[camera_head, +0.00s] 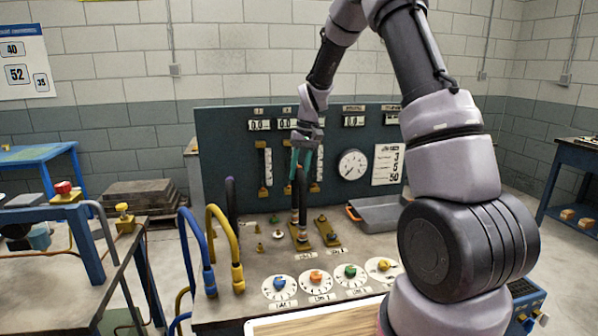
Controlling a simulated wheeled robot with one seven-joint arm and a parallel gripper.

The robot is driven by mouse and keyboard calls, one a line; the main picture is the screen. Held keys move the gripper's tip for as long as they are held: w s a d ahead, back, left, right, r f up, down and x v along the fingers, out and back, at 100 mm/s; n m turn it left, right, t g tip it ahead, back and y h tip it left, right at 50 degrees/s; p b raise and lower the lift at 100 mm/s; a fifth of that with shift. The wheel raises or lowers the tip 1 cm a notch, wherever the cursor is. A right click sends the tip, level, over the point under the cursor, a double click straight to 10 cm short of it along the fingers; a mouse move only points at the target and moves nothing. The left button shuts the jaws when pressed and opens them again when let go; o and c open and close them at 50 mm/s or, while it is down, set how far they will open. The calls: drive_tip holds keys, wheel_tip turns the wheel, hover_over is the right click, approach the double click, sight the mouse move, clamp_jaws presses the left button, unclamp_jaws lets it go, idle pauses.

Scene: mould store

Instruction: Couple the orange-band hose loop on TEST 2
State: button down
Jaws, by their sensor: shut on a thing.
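My gripper (303,170) hangs above the middle of the bench with its teal fingers pointing down. It is shut on a dark hose loop (302,205), whose legs hang down between the fingers and the bench fittings. The orange band is too small to make out clearly. The loop's lower ends are at or just above a brass fitting block (300,238); I cannot tell whether they touch or are seated. A second brass block (328,231) stands just right of it. Small labels lie in front of both blocks, too small to read surely.
Blue (196,250), yellow (224,245) and dark purple (231,205) hoses stand upright at the bench's left. Several coloured knobs on dials (316,281) line the front. A grey tray (378,214) lies at right. The gauge panel (225,150) stands behind.

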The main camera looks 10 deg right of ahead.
drive_tip(key=shift+f, duration=0.45)
idle(1.1)
drive_tip(key=c, duration=0.5)
unclamp_jaws()
drive_tip(key=r, duration=0.3)
drive_tip(key=d+r, duration=0.1)
drive_tip(key=r, duration=0.3)
drive_tip(key=d+r, duration=0.1)
drive_tip(key=r, duration=0.2)
drive_tip(key=shift+r, duration=0.3)
